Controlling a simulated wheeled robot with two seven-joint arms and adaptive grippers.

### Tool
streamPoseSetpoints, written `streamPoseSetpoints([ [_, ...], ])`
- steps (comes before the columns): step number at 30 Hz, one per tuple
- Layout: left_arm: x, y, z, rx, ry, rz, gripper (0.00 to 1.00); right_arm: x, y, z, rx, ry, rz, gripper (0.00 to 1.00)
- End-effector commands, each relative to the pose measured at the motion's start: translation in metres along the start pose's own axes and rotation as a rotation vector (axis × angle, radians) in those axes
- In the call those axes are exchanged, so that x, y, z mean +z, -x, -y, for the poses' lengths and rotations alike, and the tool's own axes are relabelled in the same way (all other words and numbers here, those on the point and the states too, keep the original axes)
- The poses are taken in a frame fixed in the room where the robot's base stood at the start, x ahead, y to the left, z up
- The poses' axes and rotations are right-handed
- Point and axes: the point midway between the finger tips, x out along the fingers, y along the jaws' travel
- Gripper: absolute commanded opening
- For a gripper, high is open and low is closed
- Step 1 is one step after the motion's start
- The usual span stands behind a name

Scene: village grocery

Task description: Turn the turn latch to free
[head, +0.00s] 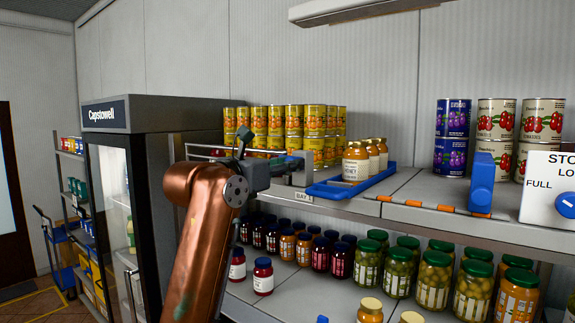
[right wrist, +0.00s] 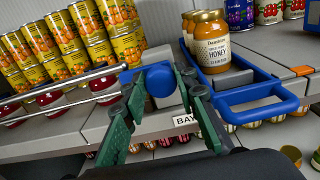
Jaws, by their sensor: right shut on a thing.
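The turn latch is a blue knob with a short blue arm; it shows in the right wrist view (right wrist: 160,80) at the shelf's front edge, beside a metal rail. My right gripper (right wrist: 163,90) has its green fingers on either side of the knob and is shut on it. In the head view my right gripper (head: 286,168) is at the shelf edge near the "BAY 1" label, and it hides most of the latch there. My left gripper is in neither view.
A blue tray (head: 325,191) with honey jars (head: 356,161) stands just right of my right gripper. Stacked yellow cans (head: 293,121) are behind it. Several dark and green-lidded jars (head: 399,272) fill the lower shelf. A blue handle (head: 482,182) stands further right.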

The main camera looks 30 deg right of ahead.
Motion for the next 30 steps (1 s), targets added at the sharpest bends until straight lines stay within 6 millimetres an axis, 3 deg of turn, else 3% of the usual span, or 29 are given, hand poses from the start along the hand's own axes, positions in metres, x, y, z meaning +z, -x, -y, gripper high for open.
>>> streamPoseSetpoints([
  [11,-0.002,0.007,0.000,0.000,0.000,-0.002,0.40,0.001,0.000,0.000,0.000,-0.162,0.001,0.03],
  [30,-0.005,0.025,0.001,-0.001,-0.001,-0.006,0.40,0.000,0.000,0.003,-0.001,-0.757,0.001,0.03],
])
